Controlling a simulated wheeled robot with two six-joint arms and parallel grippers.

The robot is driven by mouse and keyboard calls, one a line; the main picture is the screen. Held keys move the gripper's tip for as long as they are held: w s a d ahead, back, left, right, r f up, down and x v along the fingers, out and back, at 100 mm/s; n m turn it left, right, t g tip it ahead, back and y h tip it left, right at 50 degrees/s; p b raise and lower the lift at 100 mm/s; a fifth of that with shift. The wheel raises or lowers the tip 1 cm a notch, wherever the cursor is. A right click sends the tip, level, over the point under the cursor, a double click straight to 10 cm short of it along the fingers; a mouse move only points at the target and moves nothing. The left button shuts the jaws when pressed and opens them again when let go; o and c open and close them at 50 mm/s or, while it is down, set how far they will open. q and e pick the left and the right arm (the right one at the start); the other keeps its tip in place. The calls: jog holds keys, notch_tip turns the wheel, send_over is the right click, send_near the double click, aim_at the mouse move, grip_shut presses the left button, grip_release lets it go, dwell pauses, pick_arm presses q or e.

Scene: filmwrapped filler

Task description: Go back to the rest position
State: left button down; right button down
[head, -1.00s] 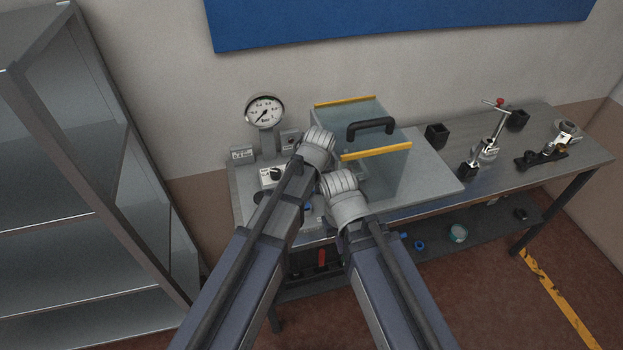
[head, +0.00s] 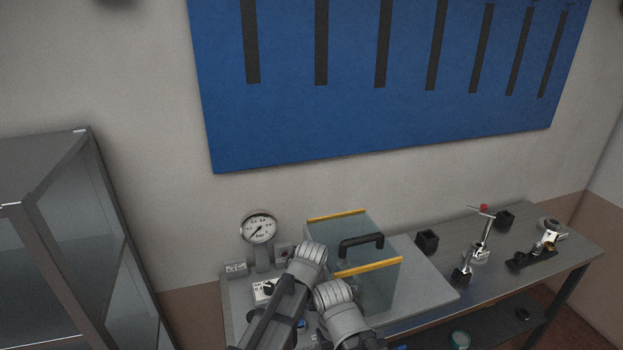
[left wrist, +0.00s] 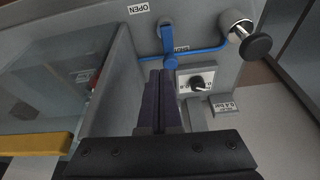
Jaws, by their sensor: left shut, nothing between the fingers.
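In the left wrist view my left gripper (left wrist: 162,78) is shut and empty, its two dark fingers pressed together. Its tips appear just below a blue lever (left wrist: 168,38) on a grey panel with OPEN and SHUT labels. Whether they touch the lever I cannot tell. In the head view both my wrists are low in the middle, in front of the clear box (head: 353,265) with yellow edges and a black handle. The left fingers are hidden there. My right gripper's fingers are not visible; only its wrist and forearm show.
A round pressure gauge (head: 259,228) stands at the left of the workbench (head: 440,292). Black cups (head: 427,241) and a metal stand with a red knob (head: 483,208) are to the right. A metal shelf unit (head: 60,175) stands at the left. A blue board (head: 350,125) hangs above.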

pick_arm(q)
jog(key=s+a+f+m+g+h, duration=0.1)
jog(key=s+a+m+g, duration=0.15)
jog(key=s+a, duration=1.15)
jog(key=s+d+f+m+b, duration=0.2)
jog(key=d+f+b, duration=0.1)
jog(key=d, duration=0.2)
jog(key=s+d+f+m+y+b, duration=0.1)
jog(key=s+d+f+m+b, duration=0.1)
jog(key=d, duration=0.3)
jog(key=shift+d+f+g+b, duration=0.15)
jog(key=shift+f+g+b, duration=0.3)
jog(key=shift+b, duration=0.05)
jog(key=shift+s, duration=0.1)
dwell(0.9)
